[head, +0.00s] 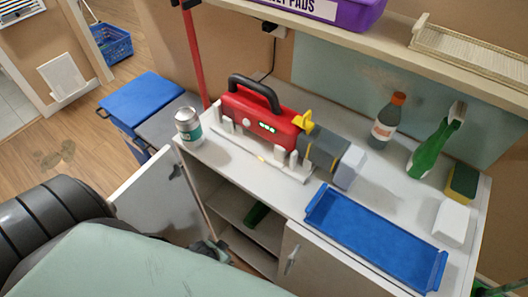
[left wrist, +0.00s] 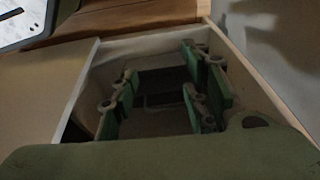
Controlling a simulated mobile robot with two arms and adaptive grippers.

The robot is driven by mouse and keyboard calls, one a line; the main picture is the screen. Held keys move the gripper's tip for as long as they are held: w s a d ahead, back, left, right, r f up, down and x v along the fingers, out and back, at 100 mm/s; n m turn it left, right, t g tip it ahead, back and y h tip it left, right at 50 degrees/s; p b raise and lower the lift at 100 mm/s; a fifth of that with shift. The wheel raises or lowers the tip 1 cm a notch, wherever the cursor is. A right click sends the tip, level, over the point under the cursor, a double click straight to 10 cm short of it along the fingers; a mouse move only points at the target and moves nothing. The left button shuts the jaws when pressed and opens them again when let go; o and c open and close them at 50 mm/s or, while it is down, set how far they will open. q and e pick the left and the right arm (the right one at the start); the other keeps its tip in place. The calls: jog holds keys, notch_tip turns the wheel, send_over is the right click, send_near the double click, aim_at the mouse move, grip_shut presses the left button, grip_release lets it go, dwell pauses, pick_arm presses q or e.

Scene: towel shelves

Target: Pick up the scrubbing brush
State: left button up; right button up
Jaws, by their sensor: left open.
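A small dark green object (head: 256,213) lies on a shelf inside the open white cabinet. It may be the scrubbing brush, but it is too small and shaded to tell. My left gripper (head: 212,250) is low at the cabinet's open front, below and left of that object, and partly hidden by my pale green arm. In the left wrist view its green-and-grey fingers (left wrist: 160,88) are apart, with nothing seen held between them. No brush shows clearly in that view. My right gripper is not in view.
The cabinet's left door (head: 160,198) stands open beside my arm; its right door (head: 318,265) is shut. On top are a can (head: 188,128), a red device (head: 262,118), a blue tray (head: 375,240), bottles (head: 386,120) and a sponge (head: 462,183). A blue bin (head: 142,100) stands behind.

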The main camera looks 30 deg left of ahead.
aim_at(260, 203)
pick_arm(q)
jog(key=w+d+r+t, duration=0.1)
jog(key=w+r, duration=0.3)
jog(key=r, duration=0.3)
jog(key=w+d+r, duration=0.1)
jog(key=w+r, duration=0.3)
jog(key=r, duration=0.2)
jog(key=shift+h, duration=0.4)
jog(key=w, duration=0.7)
jog(key=shift+d+r+p, duration=0.15)
jog(key=shift+d+p, duration=0.1)
jog(key=shift+p, duration=0.15)
jog(key=shift+w, duration=0.45)
jog(key=w, duration=0.5)
jog(key=shift+d, duration=0.3)
jog(key=shift+f, duration=0.55)
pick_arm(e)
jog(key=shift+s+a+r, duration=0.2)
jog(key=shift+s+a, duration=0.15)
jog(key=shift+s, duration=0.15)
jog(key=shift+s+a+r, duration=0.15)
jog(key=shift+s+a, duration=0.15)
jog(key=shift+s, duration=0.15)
pick_arm(q)
jog(key=shift+c, duration=0.4)
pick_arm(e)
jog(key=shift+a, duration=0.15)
pick_arm(q)
grip_shut()
